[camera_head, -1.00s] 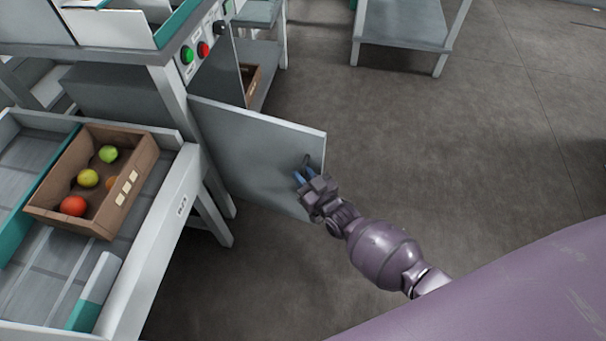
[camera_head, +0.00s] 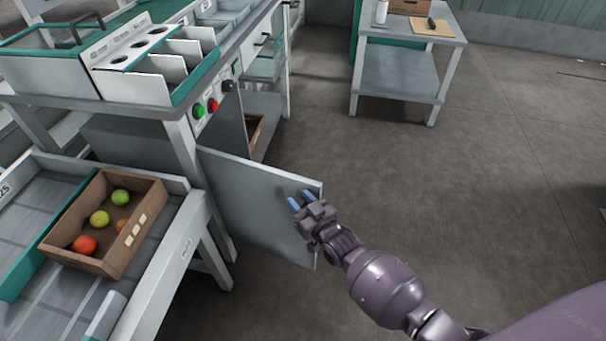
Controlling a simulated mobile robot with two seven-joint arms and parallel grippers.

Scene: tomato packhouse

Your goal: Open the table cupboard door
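The table cupboard door (camera_head: 250,205) is a flat grey panel under the machine table. It stands swung well out from the cupboard, hinged on its left by the table leg. My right gripper (camera_head: 299,200) is at the door's free right edge, in front of the panel. Its two blue fingers are apart with nothing seen between them. The door handle is not clearly visible near the gripper, and whether the fingers touch the door cannot be told. My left gripper is out of view.
A cardboard box (camera_head: 152,219) with several tomatoes sits on the conveyor at left. The table panel has a green button (camera_head: 198,111) and a red button (camera_head: 213,105). A side table (camera_head: 399,85) stands at the back. The floor right of the door is clear.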

